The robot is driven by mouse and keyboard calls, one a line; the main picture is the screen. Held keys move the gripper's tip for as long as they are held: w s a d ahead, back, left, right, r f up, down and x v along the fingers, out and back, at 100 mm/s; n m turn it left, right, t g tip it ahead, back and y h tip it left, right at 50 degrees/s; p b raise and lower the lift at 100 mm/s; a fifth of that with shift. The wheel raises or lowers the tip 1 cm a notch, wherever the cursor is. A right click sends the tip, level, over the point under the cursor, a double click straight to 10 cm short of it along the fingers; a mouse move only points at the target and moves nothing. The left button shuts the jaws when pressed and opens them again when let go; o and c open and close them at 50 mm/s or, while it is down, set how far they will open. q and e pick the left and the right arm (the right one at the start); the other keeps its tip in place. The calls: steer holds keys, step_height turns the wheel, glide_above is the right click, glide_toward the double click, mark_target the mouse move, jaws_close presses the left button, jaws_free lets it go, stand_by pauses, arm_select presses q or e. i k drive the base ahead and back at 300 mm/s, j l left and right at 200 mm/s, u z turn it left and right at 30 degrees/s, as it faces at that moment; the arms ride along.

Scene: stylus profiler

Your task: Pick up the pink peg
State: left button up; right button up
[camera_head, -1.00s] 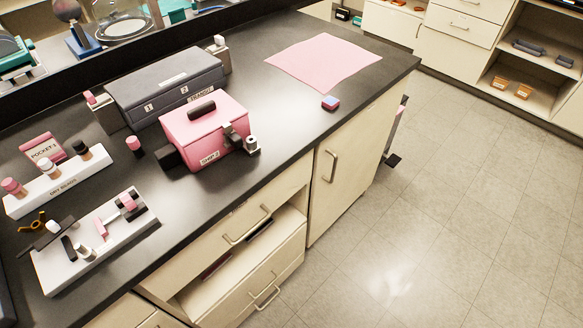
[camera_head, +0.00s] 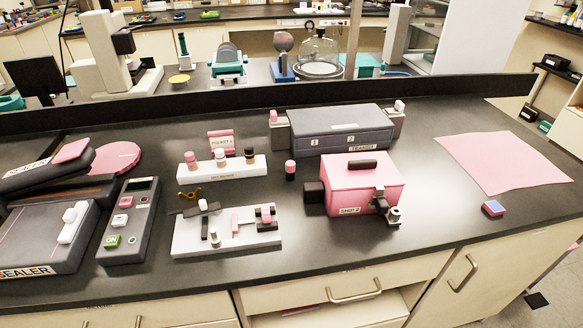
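Several small pink pieces could be the pink peg, and I cannot tell which one it is. A pink-topped, dark-bottomed cylinder (camera_head: 290,168) stands on the black bench left of the pink box. A pink-topped peg (camera_head: 190,159) stands at the left end of the white rack (camera_head: 221,172), beside a white-topped and a black-topped one. The lower white block (camera_head: 190,245) carries a small pink upright piece (camera_head: 235,222) and a pink piece in a dark holder (camera_head: 266,213). Neither of my grippers is in view.
The pink box (camera_head: 345,185) has dark side blocks and a metal latch. A grey case (camera_head: 340,140) stands behind it. A pink sheet (camera_head: 505,165) and a small blue-and-pink block (camera_head: 493,208) lie right. A sealer (camera_head: 40,235) and keypad unit (camera_head: 130,220) stand left.

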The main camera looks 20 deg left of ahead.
mark_target(290, 165)
steer(key=i+l, duration=0.15)
steer(key=l, duration=0.25)
steer(key=i+l+u, duration=0.1)
steer(key=l, duration=0.3)
steer(key=i+l+u, duration=0.1)
steer(key=l, duration=0.3)
